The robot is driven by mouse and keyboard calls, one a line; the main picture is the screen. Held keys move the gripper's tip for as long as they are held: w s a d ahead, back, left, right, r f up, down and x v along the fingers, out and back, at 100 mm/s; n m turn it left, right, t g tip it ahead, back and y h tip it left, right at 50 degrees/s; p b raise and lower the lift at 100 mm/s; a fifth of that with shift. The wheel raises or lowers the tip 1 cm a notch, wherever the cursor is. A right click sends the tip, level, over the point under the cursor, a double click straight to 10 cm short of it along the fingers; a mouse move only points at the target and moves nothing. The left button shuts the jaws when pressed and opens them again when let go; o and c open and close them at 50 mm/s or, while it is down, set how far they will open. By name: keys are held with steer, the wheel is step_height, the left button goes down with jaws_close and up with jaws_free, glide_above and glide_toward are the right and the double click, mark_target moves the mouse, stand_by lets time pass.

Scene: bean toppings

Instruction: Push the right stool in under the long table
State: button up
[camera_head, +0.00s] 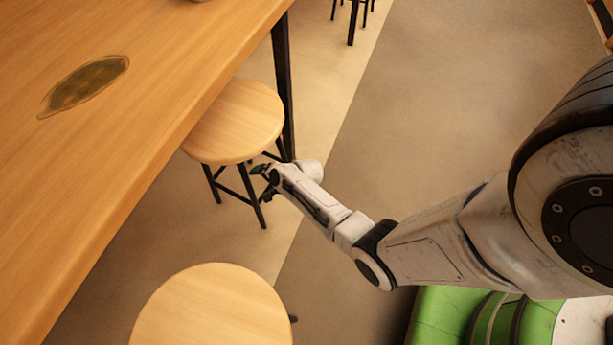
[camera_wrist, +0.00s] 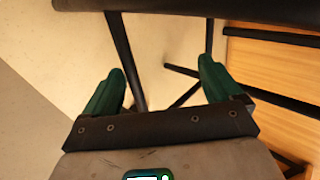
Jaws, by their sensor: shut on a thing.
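The long wooden table (camera_head: 150,120) fills the left of the head view. A round wooden stool (camera_head: 236,120) with black legs stands at its right edge, near a table leg (camera_head: 283,80). The table edge cuts across the seat's left side, so part of the seat lies under the top. My gripper (camera_head: 262,178) is low beside this stool's legs, below the seat. In the wrist view, my green fingers (camera_wrist: 161,68) stand apart, with dark frame bars (camera_wrist: 122,50) between and beyond them. My gripper is shut on the stool's frame; the exact contact is unclear.
A second round stool (camera_head: 212,308) stands nearer, at the bottom of the head view, clear of the table edge. Dark furniture legs (camera_head: 352,20) show at the top. The floor (camera_head: 420,100) to the right is open. A dark oval mark (camera_head: 85,85) shows on the tabletop.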

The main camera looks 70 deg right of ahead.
steer(key=p+v, duration=0.3)
steer(key=v, duration=0.2)
steer(key=shift+w+d+p, duration=0.1)
steer(key=shift+p, duration=0.25)
stand_by(0.3)
